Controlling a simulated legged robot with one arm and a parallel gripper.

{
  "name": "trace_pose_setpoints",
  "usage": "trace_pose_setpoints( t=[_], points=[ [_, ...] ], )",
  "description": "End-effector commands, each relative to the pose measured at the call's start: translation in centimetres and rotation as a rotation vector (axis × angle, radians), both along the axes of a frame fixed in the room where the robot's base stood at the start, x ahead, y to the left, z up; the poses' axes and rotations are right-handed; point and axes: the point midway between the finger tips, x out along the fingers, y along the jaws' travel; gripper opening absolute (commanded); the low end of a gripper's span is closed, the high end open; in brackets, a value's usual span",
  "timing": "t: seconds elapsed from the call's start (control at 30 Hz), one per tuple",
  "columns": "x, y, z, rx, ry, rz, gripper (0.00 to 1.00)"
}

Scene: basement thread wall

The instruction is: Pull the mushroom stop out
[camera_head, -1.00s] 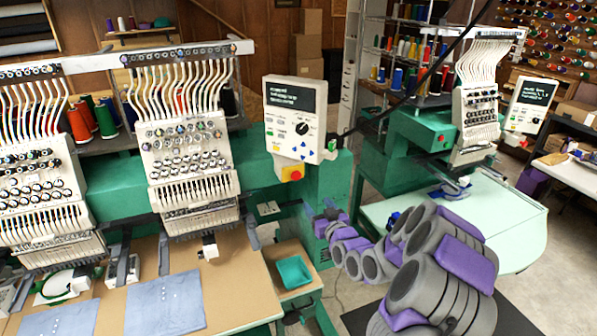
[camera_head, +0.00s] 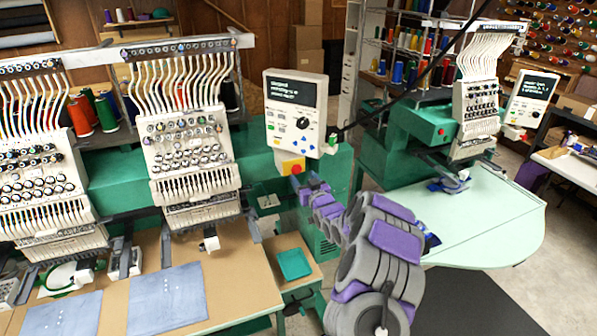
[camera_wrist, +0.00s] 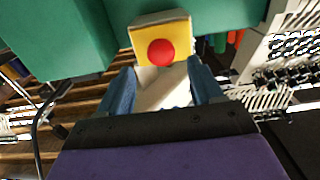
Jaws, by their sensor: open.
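The mushroom stop is a red round button (camera_head: 296,169) on a yellow box below the control panel of the near embroidery machine. In the wrist view the red button (camera_wrist: 161,52) faces me on its yellow plate (camera_wrist: 143,34), near the top middle. My gripper (camera_wrist: 160,80) is open, with one blue finger on each side, and the button lies a little beyond the fingertips, roughly centred between them. Nothing is between the fingers but the pale background. In the head view my gripper (camera_head: 297,183) is just below the yellow box, and its fingers are hard to make out.
The control panel (camera_head: 296,110) with a screen and knob is right above the stop. The green machine body (camera_head: 340,190) is beside it. A teal tray (camera_head: 293,264) sits on the small table below. A pale table (camera_head: 480,225) stands at the right.

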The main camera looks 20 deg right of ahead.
Motion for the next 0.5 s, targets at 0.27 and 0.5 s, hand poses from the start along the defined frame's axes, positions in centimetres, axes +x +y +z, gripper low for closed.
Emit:
trace_pose_setpoints(
  t=[0.27, 0.5],
  points=[
    [3.3, 0.0, 0.0, -0.003, 0.000, 0.001, 0.65],
    [4.9, 0.1, 0.1, -0.001, -0.001, 0.001, 0.65]
  ],
)
